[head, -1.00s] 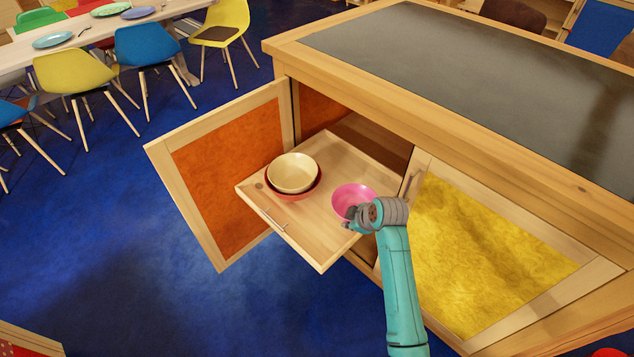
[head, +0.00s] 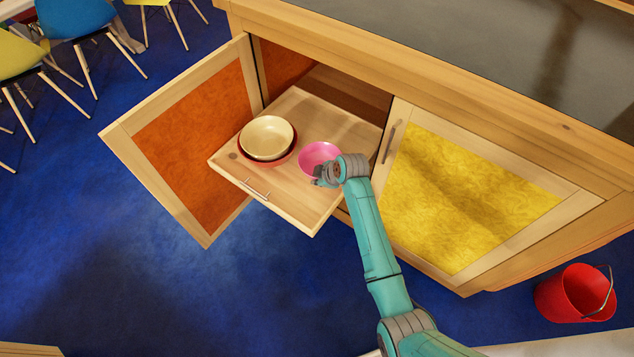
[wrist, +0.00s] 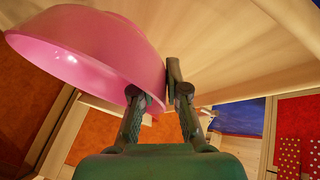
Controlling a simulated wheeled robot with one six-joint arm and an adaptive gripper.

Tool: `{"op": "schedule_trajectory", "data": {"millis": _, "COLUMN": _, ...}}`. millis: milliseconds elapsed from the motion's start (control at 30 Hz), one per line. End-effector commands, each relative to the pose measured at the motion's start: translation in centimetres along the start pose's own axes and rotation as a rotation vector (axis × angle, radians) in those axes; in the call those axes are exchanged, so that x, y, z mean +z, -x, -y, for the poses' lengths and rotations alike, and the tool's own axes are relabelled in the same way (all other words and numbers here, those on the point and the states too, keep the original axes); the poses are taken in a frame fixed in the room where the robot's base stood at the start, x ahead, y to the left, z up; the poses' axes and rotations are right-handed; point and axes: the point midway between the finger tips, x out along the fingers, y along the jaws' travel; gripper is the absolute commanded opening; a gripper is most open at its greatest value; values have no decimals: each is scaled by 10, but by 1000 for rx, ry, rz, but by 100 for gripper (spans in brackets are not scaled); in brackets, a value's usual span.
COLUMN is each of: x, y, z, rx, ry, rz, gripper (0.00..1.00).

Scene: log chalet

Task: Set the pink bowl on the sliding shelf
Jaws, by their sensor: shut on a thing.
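The pink bowl (head: 319,156) is over the right part of the pulled-out wooden sliding shelf (head: 262,177), right of the stacked bowls. My gripper (head: 328,174) is at the bowl's near side, shut on its rim. In the wrist view the bowl (wrist: 85,40) fills the upper left, and its rim lies between the fingertips of my gripper (wrist: 155,90). The bowl looks close to upright in the head view. I cannot tell whether its base touches the shelf; its underside is hidden there.
A cream bowl (head: 267,137) sits in a red bowl (head: 268,163) on the shelf's left. The orange cabinet door (head: 190,140) stands open at left. The yellow door (head: 460,195) is shut at right. A red bucket (head: 575,294) is on the blue floor.

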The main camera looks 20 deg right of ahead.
Motion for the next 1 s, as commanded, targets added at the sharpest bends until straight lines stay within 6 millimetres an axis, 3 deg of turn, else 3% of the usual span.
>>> {"op": "schedule_trajectory", "data": {"millis": 233, "x": 13, "y": -25, "z": 10, "rx": -1, "ry": 0, "rz": 0, "gripper": 0}}
{"op": "schedule_trajectory", "data": {"millis": 567, "x": 14, "y": -27, "z": 11, "rx": 1, "ry": 0, "rz": 0, "gripper": 0}}
{"op": "schedule_trajectory", "data": {"millis": 600, "x": 14, "y": -27, "z": 11, "rx": 0, "ry": 0, "rz": 0, "gripper": 18}}
{"op": "schedule_trajectory", "data": {"millis": 700, "x": 14, "y": -27, "z": 11, "rx": 0, "ry": 0, "rz": 0, "gripper": 38}}
{"op": "schedule_trajectory", "data": {"millis": 1000, "x": 14, "y": -26, "z": 11, "rx": 0, "ry": 0, "rz": 0, "gripper": 38}}
